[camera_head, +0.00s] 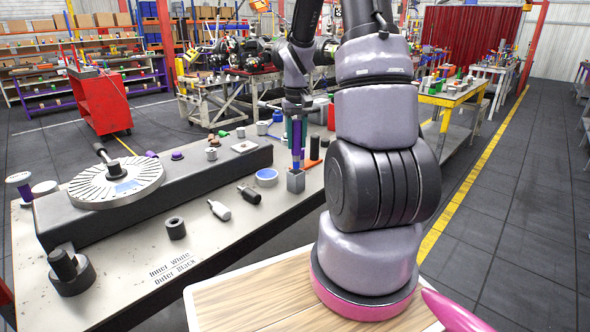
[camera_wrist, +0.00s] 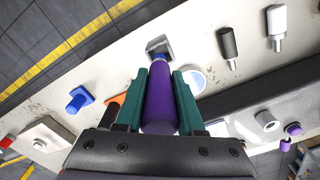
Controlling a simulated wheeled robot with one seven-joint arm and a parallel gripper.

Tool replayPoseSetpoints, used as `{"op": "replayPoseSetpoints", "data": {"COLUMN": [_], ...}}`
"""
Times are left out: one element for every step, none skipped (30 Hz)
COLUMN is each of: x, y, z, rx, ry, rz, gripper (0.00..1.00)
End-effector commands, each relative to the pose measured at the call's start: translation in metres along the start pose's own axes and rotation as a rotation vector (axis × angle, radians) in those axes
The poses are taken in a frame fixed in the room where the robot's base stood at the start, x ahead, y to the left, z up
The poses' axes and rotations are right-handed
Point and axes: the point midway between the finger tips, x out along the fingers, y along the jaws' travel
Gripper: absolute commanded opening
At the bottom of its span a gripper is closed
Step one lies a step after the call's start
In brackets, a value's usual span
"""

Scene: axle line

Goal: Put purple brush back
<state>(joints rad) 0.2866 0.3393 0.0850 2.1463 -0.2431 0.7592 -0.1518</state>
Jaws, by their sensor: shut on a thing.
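The purple brush (camera_head: 297,137) has a purple handle and a blue lower end. My gripper (camera_head: 297,128) is shut on its handle and holds it upright over the workbench (camera_head: 125,285). The brush (camera_wrist: 160,100) also shows between my green fingers (camera_wrist: 162,92) in the wrist view. A small grey square holder (camera_head: 296,182) stands on the bench directly under the brush, and it shows at the top in the wrist view (camera_wrist: 159,44). The blue end is at the holder's top; I cannot tell whether it is inside.
A round blue-and-white piece (camera_head: 267,177) sits just left of the holder. A black-handled tool (camera_head: 249,194) and a white-handled one (camera_head: 220,210) lie farther left. An orange piece (camera_head: 311,163) is close on the right. A long dark block (camera_head: 225,170) carries a slotted disc (camera_head: 90,188).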

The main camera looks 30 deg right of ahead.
Motion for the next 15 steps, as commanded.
{"op": "replayPoseSetpoints", "data": {"x": [0.011,0.016,0.022,0.026,0.029,0.032,0.034,0.037,0.042,0.046,0.051,0.057,0.061,0.065,0.068], "y": [0.0,0.0,0.0,0.0,0.0,0.0,0.0,0.0,0.0,0.0,0.0,0.0,0.0,0.0,0.0], "z": [0.001,0.001,0.001,0.001,0.0,0.0,0.0,0.0,0.0,0.001,0.001,0.001,0.001,0.001,0.001], "rx": [-0.001,-0.001,-0.001,0.0,0.0,0.0,0.0,-0.001,-0.001,-0.001,-0.001,-0.001,-0.002,-0.002,-0.001], "ry": [-0.005,-0.005,-0.005,-0.004,-0.002,-0.002,-0.002,-0.002,-0.003,-0.003,-0.003,-0.004,-0.003,-0.003,-0.003], "rz": [0.0,0.0,-0.001,-0.001,0.0,0.0,0.0,0.0,0.0,0.0,0.0,0.0,0.0,0.0,0.0], "gripper": [0.0,0.0,0.0,0.0,0.0,0.0,0.0,0.0,0.0,0.0,0.0,0.0,0.0,0.0,0.0]}}
